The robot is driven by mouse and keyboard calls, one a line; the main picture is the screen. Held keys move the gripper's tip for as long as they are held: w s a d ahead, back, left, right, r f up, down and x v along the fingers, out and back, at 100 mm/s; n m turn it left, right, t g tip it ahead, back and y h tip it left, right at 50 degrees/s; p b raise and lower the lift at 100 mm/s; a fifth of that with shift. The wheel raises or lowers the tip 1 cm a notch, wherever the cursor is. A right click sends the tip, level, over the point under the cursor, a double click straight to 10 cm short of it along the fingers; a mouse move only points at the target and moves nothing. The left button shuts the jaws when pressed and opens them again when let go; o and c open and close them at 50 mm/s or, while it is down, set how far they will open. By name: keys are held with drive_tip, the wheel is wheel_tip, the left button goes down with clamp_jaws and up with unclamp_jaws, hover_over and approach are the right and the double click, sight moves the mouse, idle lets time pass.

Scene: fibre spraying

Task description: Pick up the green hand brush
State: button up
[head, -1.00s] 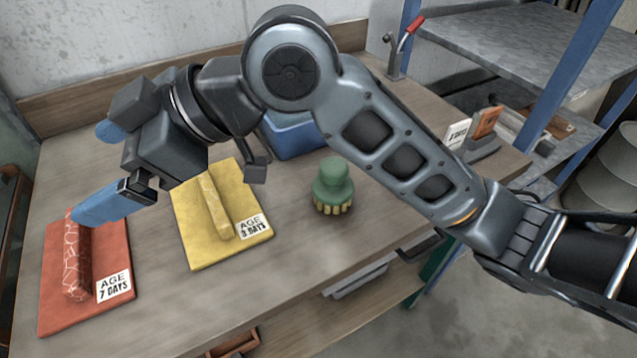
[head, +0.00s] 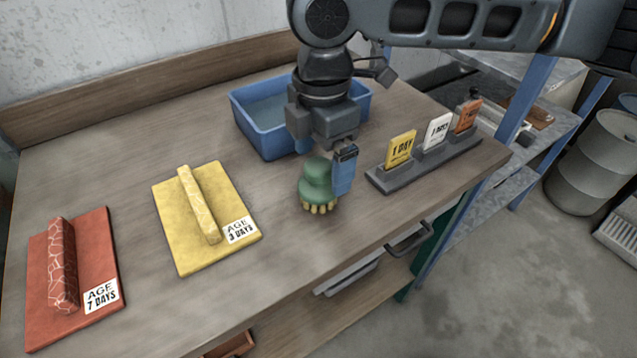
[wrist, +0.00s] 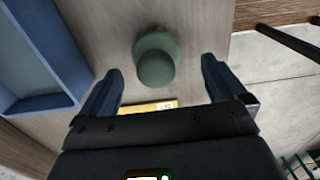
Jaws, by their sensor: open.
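The green hand brush (head: 316,181) stands upright on the wooden workbench, its yellow bristles down. In the wrist view, the brush (wrist: 156,62) shows from above, with its round knob between the lines of the two fingers and beyond their tips. My gripper (head: 325,165) is open and points down at the brush. One blue finger stands to the right of the brush and partly covers it in the head view. I cannot tell whether a finger touches the brush.
A blue tub (head: 262,135) stands just behind my gripper. A dark rack (head: 425,166) with yellow, white and orange tags is to the right. A yellow mat (head: 180,240) and a red mat (head: 95,250), each bearing a bar, lie to the left. The bench around the brush's front is clear.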

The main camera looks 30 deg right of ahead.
sight(318, 181)
drive_tip(key=f, duration=0.5)
drive_tip(key=shift+w+a+f, duration=0.1)
drive_tip(key=shift+w+f, duration=0.15)
drive_tip(key=shift+f, duration=0.1)
drive_tip(key=shift+c, duration=0.3)
drive_tip(key=c, duration=1.1)
drive_tip(key=shift+r, duration=0.1)
drive_tip(key=shift+r, duration=0.6)
wheel_tip(318, 181, up, 3)
drive_tip(key=shift+f, duration=0.1)
drive_tip(key=s+d+r, duration=0.4)
drive_tip(key=s+r, duration=0.3)
drive_tip(key=s, duration=0.3)
drive_tip(key=shift+s+d+b, duration=0.3)
drive_tip(key=shift+s, duration=0.05)
